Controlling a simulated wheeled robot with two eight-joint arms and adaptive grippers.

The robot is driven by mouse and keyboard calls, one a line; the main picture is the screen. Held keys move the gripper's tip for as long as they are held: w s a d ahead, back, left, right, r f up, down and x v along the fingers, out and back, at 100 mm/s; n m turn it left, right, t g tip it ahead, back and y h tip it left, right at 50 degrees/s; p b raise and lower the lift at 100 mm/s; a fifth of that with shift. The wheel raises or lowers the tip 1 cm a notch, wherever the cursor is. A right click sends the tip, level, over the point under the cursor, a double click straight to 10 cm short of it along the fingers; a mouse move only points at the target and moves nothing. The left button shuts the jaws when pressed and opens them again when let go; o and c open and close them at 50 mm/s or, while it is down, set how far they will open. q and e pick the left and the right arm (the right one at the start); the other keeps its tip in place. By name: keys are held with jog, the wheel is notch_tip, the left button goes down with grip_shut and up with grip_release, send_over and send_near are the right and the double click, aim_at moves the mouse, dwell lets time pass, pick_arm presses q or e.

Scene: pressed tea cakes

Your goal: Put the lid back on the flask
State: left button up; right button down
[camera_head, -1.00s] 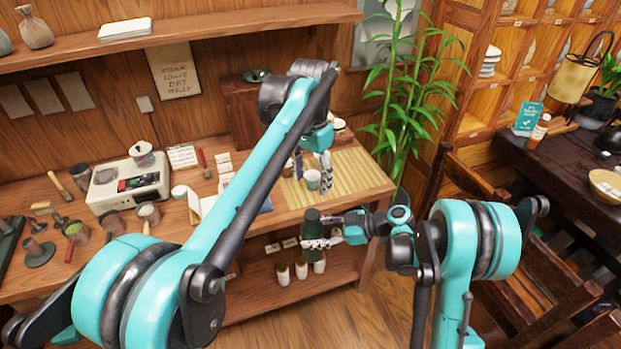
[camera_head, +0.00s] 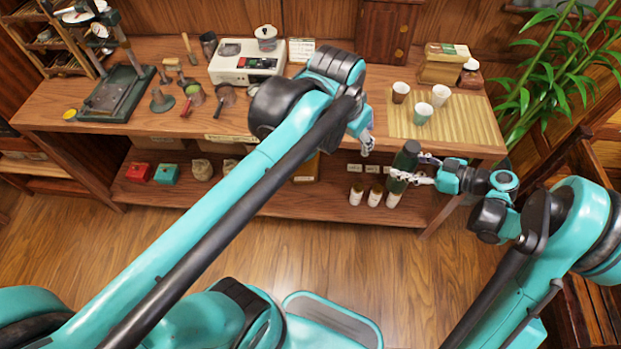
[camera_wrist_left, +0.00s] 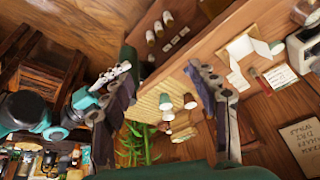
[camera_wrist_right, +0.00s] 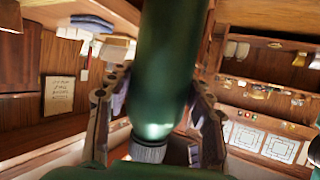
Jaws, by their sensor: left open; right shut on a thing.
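The dark green flask (camera_head: 404,160) is in my right gripper (camera_head: 412,174), in front of the table's front edge and slightly tilted in the head view. The right wrist view shows the green flask body (camera_wrist_right: 165,70) between the fingers, with a grey ribbed end (camera_wrist_right: 148,150) low in the picture. My left gripper (camera_head: 367,147) is open, to the left of the flask and apart from it in the head view. The left wrist view shows its spread fingers (camera_wrist_left: 165,98) with nothing between them. I cannot make out a separate lid.
A bamboo mat (camera_head: 470,122) on the table bears a brown cup (camera_head: 400,92), a pale green cup (camera_head: 421,114) and a white cup (camera_head: 440,95). Several white-capped bottles (camera_head: 374,195) stand on the lower shelf. A leafy plant (camera_head: 550,80) is at the right.

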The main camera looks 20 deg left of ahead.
pick_arm(q)
jog(key=s+a+f+n+t, duration=0.2)
jog(key=s+a+f, duration=0.3)
jog(key=s+f, duration=0.3)
jog(key=shift+s+a+f+n+t+y, duration=0.15)
jog(key=shift+s+f+n+t+y, duration=0.2)
jog(key=shift+n, duration=0.25)
jog(key=shift+r, duration=0.1)
